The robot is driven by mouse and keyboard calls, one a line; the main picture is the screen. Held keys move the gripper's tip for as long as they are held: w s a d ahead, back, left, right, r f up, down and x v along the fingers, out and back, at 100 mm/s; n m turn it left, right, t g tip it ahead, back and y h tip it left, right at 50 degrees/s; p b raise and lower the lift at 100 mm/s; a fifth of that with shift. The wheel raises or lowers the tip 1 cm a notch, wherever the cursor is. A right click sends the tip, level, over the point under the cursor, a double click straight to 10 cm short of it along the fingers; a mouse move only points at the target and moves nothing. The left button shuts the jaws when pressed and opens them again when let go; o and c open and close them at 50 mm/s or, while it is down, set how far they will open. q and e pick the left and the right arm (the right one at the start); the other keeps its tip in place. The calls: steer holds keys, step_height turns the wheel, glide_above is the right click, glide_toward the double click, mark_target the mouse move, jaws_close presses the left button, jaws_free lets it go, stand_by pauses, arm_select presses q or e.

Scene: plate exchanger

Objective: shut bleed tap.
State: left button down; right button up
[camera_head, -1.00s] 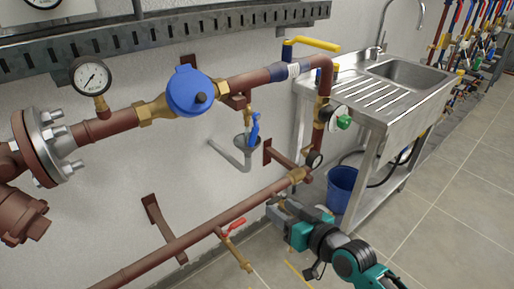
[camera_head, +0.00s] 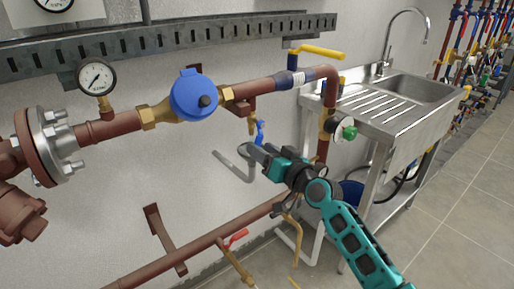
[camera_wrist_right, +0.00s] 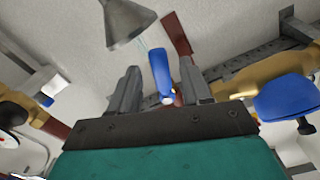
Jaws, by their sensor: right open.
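The bleed tap has a small blue lever (camera_head: 260,132) and hangs below the upper brown pipe, against the wall. My right gripper (camera_head: 258,152) is just below and in front of it, open. In the right wrist view the blue lever (camera_wrist_right: 160,70) stands between the two open fingers of the right gripper (camera_wrist_right: 162,82), with a gap on either side. A grey funnel (camera_wrist_right: 127,22) lies beyond the fingers there. In the head view my gripper mostly hides the funnel, and its grey drain pipe (camera_head: 232,168) shows to the left. My left gripper is not in view.
A blue-capped fitting (camera_head: 194,95) and a yellow-lever valve (camera_head: 316,51) sit on the upper pipe (camera_head: 262,87). A red-lever tap (camera_head: 236,239) is on the lower pipe (camera_head: 215,238). A steel sink (camera_head: 405,88) stands at right, with a blue bucket (camera_head: 352,193) below.

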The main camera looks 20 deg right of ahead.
steer(key=shift+x, duration=1.45)
jaws_close()
